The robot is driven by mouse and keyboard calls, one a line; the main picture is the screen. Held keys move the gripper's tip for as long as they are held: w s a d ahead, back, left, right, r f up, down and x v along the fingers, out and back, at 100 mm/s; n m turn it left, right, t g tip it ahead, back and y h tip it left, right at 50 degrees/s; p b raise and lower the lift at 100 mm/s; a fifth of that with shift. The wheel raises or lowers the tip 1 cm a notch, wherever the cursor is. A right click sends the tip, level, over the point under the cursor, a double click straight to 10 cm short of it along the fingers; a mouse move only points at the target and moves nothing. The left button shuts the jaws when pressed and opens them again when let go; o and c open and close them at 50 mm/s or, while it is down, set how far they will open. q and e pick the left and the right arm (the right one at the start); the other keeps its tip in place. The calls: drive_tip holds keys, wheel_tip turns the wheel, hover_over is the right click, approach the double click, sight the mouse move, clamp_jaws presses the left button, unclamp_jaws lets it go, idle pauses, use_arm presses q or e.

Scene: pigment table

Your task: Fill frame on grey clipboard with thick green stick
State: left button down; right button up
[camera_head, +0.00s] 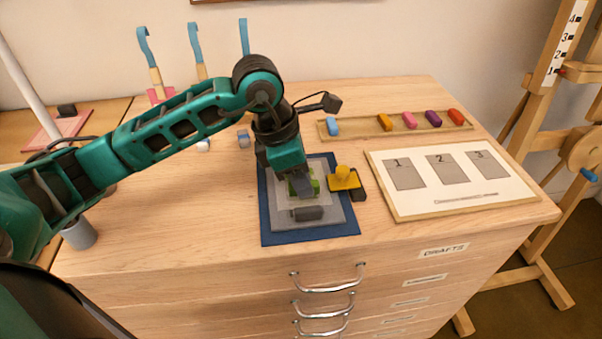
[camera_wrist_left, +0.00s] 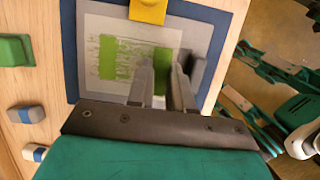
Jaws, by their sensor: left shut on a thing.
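The grey clipboard (camera_head: 340,215) with a blue border lies on the table's front middle, a yellow clip (camera_head: 343,178) at its right edge. It also shows in the left wrist view (camera_wrist_left: 222,40). Its pale sheet bears a green patch (camera_wrist_left: 120,58) with streaky edges. My left gripper (camera_head: 303,190) is low over the sheet, shut. A green piece (camera_wrist_left: 162,60) shows between its fingers, apparently the thick green stick; its tip and any contact with the sheet are hard to make out. My right gripper is not in view.
A green block (camera_wrist_left: 14,50) and blue-banded pieces (camera_wrist_left: 24,114) lie beyond the clipboard. A tray (camera_head: 358,126) of coloured blocks stands at the back right. A board (camera_head: 450,203) with three numbered grey panels lies on the right. Table left of the clipboard is mostly clear.

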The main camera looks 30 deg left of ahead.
use_arm(q)
drive_tip(key=shift+f+b, duration=0.85)
idle(0.6)
drive_tip(key=shift+w+a, duration=0.1)
drive_tip(key=shift+w+a+r+b, duration=0.1)
drive_tip(key=shift+w+a+b, duration=0.05)
drive_tip(key=shift+w+a, duration=0.35)
drive_tip(key=shift+w+a+b, duration=0.15)
drive_tip(key=shift+w+a, duration=0.15)
drive_tip(key=shift+w, duration=0.3)
drive_tip(key=shift+w+a+b, duration=0.4)
drive_tip(key=shift+w+a, duration=0.4)
drive_tip(key=shift+w, duration=0.25)
drive_tip(key=shift+f, duration=0.2)
